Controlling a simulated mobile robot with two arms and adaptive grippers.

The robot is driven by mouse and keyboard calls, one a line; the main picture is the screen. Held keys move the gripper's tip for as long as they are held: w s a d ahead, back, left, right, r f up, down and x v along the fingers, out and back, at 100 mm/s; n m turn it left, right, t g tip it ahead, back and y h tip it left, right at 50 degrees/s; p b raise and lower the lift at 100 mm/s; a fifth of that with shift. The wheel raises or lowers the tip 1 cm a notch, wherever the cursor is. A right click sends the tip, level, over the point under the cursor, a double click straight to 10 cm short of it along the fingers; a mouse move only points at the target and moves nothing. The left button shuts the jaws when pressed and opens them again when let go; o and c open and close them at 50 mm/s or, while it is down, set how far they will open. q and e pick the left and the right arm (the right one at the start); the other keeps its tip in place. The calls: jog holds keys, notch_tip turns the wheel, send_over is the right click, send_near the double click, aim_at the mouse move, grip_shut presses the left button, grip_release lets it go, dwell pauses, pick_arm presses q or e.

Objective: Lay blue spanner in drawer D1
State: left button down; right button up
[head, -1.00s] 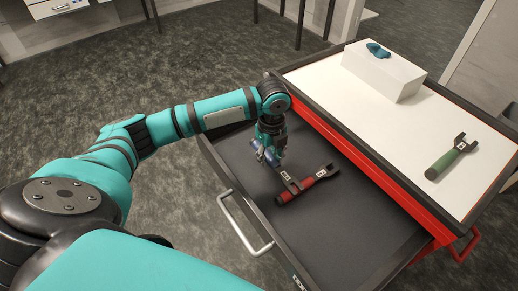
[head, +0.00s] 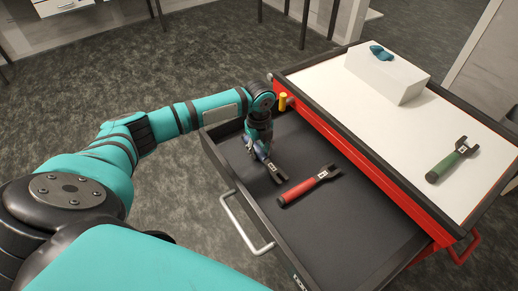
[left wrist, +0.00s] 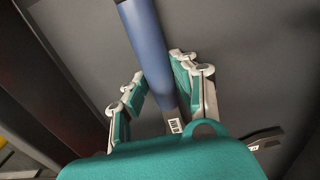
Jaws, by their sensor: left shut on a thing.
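The blue spanner (head: 277,175) is held by its blue handle in my left gripper (head: 256,150), low inside the open drawer (head: 350,235). Its dark jaw end points toward the red spanner (head: 304,188), which lies on the drawer floor to the right. In the left wrist view the blue handle (left wrist: 148,45) runs between the two fingers of the left gripper (left wrist: 160,90). I cannot tell whether the blue spanner touches the drawer floor. No label reading D1 is legible. My right gripper is not in view.
The red cabinet's white top (head: 385,135) carries a white block (head: 385,75) with a small blue object (head: 380,52) on it, and a green spanner (head: 452,160). A yellow cylinder (head: 283,101) stands near the drawer's back corner. The drawer's front right is clear.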

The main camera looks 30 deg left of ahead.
aim_at(259, 150)
pick_arm(q)
jog(key=c, duration=1)
grip_release()
jog(key=shift+f, duration=0.15)
jog(key=shift+c, duration=0.2)
notch_tip(259, 150, up, 12)
jog(key=shift+r, duration=0.2)
